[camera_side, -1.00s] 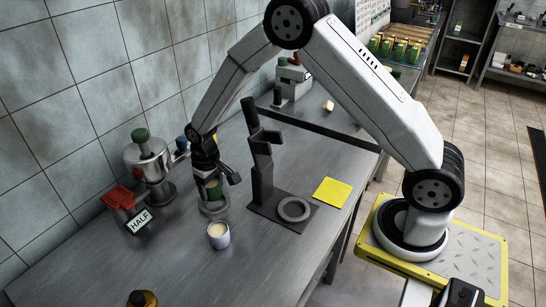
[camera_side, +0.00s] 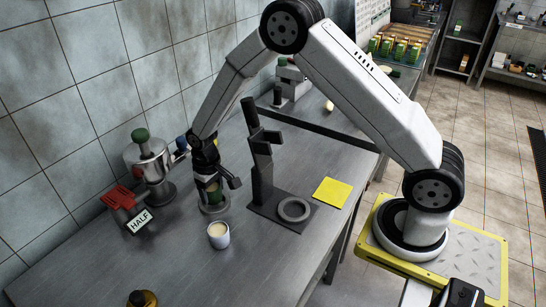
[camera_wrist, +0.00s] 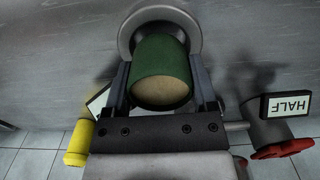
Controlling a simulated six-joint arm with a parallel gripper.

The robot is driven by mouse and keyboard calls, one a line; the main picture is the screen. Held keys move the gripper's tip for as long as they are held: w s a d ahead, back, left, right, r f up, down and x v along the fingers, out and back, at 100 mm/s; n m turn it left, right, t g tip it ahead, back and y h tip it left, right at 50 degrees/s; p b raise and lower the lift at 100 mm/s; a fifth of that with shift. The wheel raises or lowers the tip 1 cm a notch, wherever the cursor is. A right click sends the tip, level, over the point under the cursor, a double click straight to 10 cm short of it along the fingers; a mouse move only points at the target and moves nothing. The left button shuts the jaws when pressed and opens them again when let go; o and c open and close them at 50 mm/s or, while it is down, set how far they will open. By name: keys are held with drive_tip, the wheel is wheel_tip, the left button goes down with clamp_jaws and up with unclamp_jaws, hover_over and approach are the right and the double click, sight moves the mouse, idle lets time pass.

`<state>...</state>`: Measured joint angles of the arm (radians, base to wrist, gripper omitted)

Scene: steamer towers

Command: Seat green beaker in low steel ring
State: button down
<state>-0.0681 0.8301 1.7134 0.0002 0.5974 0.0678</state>
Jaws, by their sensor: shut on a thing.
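The green beaker (camera_wrist: 162,62), with a tan end facing the camera, sits between the two fingers of my gripper (camera_wrist: 163,88) in the wrist view. My gripper is shut on it. In the side view, my gripper (camera_side: 209,178) points down, and the green beaker (camera_side: 214,188) shows partly behind the fingers. A low steel ring (camera_side: 215,208) on the table lies directly below the beaker. In the wrist view, the ring (camera_wrist: 127,37) surrounds the beaker's far end. I cannot tell whether the beaker touches the ring or is just above it.
A cream-filled white cup (camera_side: 218,236) stands close in front of the ring. A dark stand (camera_side: 262,165) with another ring (camera_side: 294,209) is to the right, beside a yellow square (camera_side: 332,191). A metal pot (camera_side: 147,157), a red valve and a HALF sign (camera_side: 140,220) are left.

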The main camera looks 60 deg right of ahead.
drive_tip(key=shift+f, duration=0.9)
idle(1.6)
unclamp_jaws()
drive_tip(key=shift+r, duration=3.9)
drive_tip(key=shift+r, duration=2.25)
